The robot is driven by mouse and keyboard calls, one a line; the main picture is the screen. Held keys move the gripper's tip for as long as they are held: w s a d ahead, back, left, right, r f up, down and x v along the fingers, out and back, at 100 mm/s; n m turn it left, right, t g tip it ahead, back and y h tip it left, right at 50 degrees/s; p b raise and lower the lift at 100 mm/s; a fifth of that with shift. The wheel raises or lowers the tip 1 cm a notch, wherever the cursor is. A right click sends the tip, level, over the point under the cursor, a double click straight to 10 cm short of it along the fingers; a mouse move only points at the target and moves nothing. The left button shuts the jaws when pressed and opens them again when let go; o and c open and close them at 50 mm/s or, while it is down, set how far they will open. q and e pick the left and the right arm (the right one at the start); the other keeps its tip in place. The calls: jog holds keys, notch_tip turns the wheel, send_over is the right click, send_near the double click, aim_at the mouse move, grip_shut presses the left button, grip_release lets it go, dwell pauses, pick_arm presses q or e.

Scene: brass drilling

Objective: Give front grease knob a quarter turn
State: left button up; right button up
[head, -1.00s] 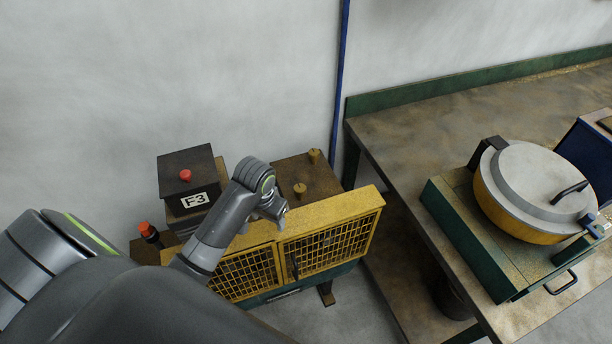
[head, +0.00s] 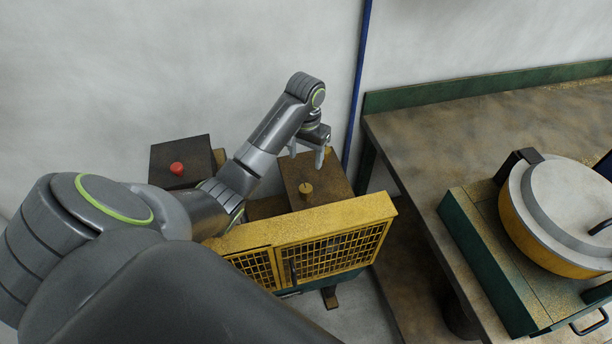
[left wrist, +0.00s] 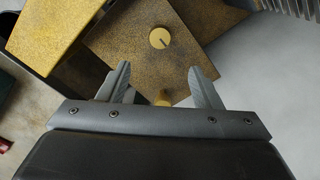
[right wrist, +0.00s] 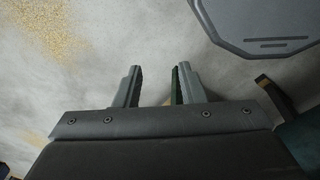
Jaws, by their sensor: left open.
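The front grease knob (head: 305,190), a small brass knob, stands on the dark brown box top (head: 332,188) behind the yellow guard. In the left wrist view it shows near the top as a round knob (left wrist: 160,38) with a dark line across it. My left gripper (head: 307,160) is open and empty above the rear of the box. A second brass knob (left wrist: 163,97) shows between its fingers in the left wrist view; I cannot tell the height between them. The front knob lies beyond the fingertips. My right gripper (right wrist: 156,85) is open, with nothing visibly held.
The yellow mesh guard (head: 330,233) stands along the front of the machine. A dark box with a red button (head: 177,168) is at left. A workbench (head: 420,150) at right carries a round lidded pot (head: 560,215) on a green base. A blue pole (head: 357,85) rises behind.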

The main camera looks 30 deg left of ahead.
pick_arm(q)
notch_tip(320, 180, down, 4)
jog(key=b, duration=0.7)
send_over(306, 188)
notch_tip(306, 188, down, 4)
jog(key=shift+r, duration=0.1)
notch_tip(306, 188, down, 4)
jog(key=shift+s+f+p, duration=0.1)
jog(key=shift+f+p, duration=0.1)
jog(key=shift+p, duration=0.45)
jog(key=shift+f, duration=0.45)
pick_arm(e)
notch_tip(306, 188, down, 7)
jog(key=w, duration=0.1)
jog(key=shift+w+a+r, duration=0.15)
jog(key=shift+w+r, duration=0.05)
jog(key=shift+w, duration=0.1)
pick_arm(q)
jog(key=c, duration=1)
pick_arm(e)
jog(key=shift+r, duration=0.1)
